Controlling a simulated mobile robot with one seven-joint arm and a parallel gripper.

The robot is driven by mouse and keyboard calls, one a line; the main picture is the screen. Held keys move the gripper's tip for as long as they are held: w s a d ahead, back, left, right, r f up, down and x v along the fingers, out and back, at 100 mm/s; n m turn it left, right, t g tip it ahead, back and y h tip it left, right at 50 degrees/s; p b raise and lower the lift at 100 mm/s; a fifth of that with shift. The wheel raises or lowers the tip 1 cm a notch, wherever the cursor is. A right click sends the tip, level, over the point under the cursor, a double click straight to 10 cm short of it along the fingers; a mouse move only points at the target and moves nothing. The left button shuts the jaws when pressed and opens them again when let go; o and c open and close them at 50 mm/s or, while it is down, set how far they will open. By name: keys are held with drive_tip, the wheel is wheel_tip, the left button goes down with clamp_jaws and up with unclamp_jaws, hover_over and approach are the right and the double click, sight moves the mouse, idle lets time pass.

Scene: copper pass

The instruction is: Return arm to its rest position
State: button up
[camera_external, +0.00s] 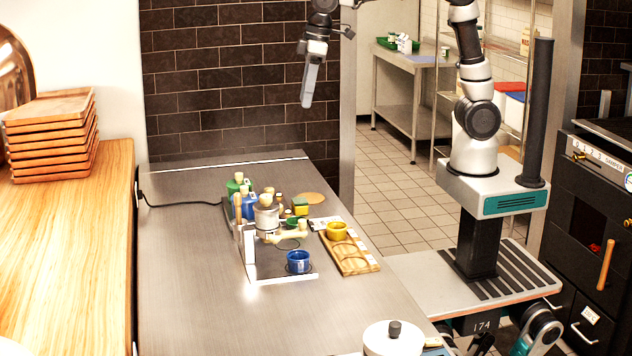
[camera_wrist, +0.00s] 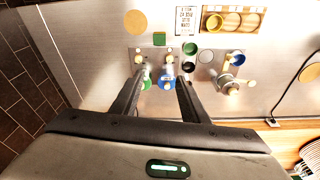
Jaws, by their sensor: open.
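My gripper (camera_external: 309,88) hangs in the air high above the steel counter (camera_external: 190,270), in front of the dark brick wall, with its fingers pointing down. In the wrist view my gripper (camera_wrist: 158,100) shows two dark fingers apart with nothing held between them. Beyond the fingertips, well below, are a green bottle (camera_wrist: 145,83) and a blue bottle (camera_wrist: 167,84). My arm rises from the base at the right, and its upper part is cut off by the top of the external view.
On the counter stand a press (camera_external: 266,218), a blue cup (camera_external: 298,262) and a wooden tray (camera_external: 352,262) with a yellow cup (camera_external: 337,231). Stacked wooden trays (camera_external: 52,135) are at the left. A white lidded pot (camera_external: 394,340) is at the front. The counter's left front is clear.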

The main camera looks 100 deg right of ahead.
drive_tip(key=s+a+n+t+p, duration=0.1)
drive_tip(key=s+a, duration=0.4)
drive_tip(key=s, duration=0.5)
drive_tip(key=s+a+n+t+p, duration=0.1)
drive_tip(key=s+a, duration=0.4)
drive_tip(key=s, duration=0.5)
drive_tip(key=shift+s+r+t+p, duration=0.3)
drive_tip(key=shift+s+r+t, duration=0.1)
drive_tip(key=shift+t, duration=0.4)
wheel_tip(320, 180, down, 28)
drive_tip(key=b, duration=2.8)
drive_tip(key=shift+r, duration=0.1)
